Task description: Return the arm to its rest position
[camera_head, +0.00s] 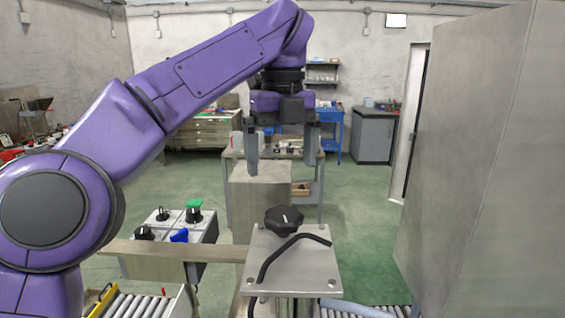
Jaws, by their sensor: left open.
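My left arm comes in from the left and arches across the upper middle of the head view. Its left gripper (281,158) points down with its two grey fingers spread apart and nothing between them. It hangs above a metal plate (311,270) that carries a black knob (284,221) and a bent black rod (289,251). The gripper is clear of the knob, with a gap between them. My right gripper does not show.
A panel (192,220) with several knobs stands left of the plate. A roller conveyor (140,303) is at the lower left. A large grey cabinet (475,170) fills the right side. A workbench (318,175) and open green floor (365,215) lie behind.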

